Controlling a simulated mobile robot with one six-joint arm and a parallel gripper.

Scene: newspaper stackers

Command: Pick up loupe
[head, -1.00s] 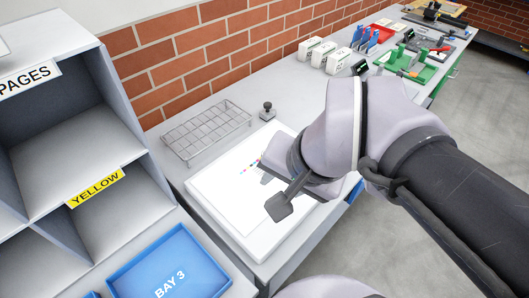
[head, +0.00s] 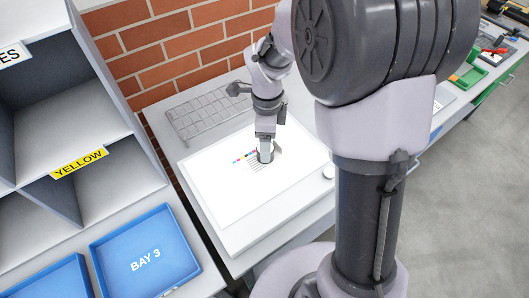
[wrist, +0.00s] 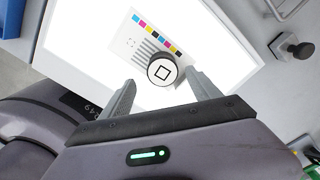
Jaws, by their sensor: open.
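The loupe (wrist: 161,69) is a short dark cylinder with a pale round top marked with a square. It stands on a printed sheet with colour patches on the bright light table (wrist: 80,40). In the head view the loupe (head: 266,156) is partly hidden under my gripper (head: 266,141), which points down over it. In the wrist view my gripper (wrist: 163,80) is open, its fingertips either side of the loupe's near edge. I cannot tell whether they touch it.
A wire tray (head: 210,110) lies behind the light table. A black-knobbed object (wrist: 290,47) shows at right in the wrist view. Blue bay trays (head: 145,257) and grey shelves are at left.

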